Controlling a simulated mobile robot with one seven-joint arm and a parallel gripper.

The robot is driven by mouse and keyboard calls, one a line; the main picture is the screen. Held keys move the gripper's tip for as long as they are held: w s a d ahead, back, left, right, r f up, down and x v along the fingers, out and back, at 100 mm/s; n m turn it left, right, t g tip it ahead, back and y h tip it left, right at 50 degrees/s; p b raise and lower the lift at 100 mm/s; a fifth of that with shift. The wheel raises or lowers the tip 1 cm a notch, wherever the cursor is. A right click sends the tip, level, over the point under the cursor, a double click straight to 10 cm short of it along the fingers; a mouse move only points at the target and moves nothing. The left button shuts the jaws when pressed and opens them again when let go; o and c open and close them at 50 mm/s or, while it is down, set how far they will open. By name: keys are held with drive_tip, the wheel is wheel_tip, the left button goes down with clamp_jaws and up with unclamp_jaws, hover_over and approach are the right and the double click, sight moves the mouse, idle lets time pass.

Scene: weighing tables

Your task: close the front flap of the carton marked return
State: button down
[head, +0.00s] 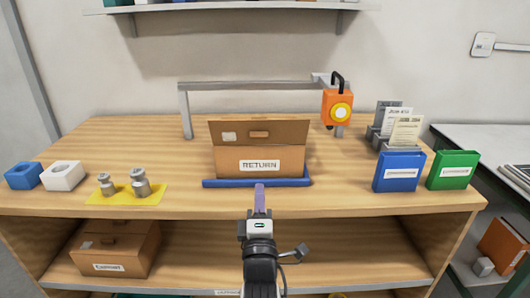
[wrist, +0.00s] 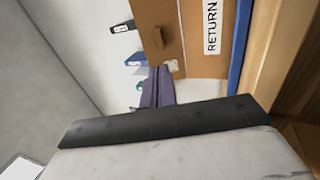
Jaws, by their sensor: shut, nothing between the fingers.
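The carton marked RETURN (head: 235,161) stands upright in the middle of the bench, its label facing me. The carton's inside is hidden. In the wrist view the RETURN face (wrist: 195,40) and the slotted flap (wrist: 150,18) show sideways at the upper right. My gripper (head: 259,188) is shut and empty, low in front of the carton. Its purple fingers (wrist: 161,75) also show in the wrist view; I cannot tell whether they touch anything.
A blue strip (head: 225,184) runs along the carton's base. A grey frame (head: 230,86) with an orange device (head: 331,113) stands behind. Metal weights (head: 140,186) on a yellow mat are left; blue (head: 398,172) and green (head: 452,170) boxes are right. Bench beside the carton is clear.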

sight(259, 138)
drive_tip(key=p+x, duration=0.5)
drive_tip(key=x, duration=0.8)
drive_tip(key=shift+a+r, duration=0.15)
drive_tip(key=shift+w, duration=0.35)
drive_tip(key=shift+r, duration=0.15)
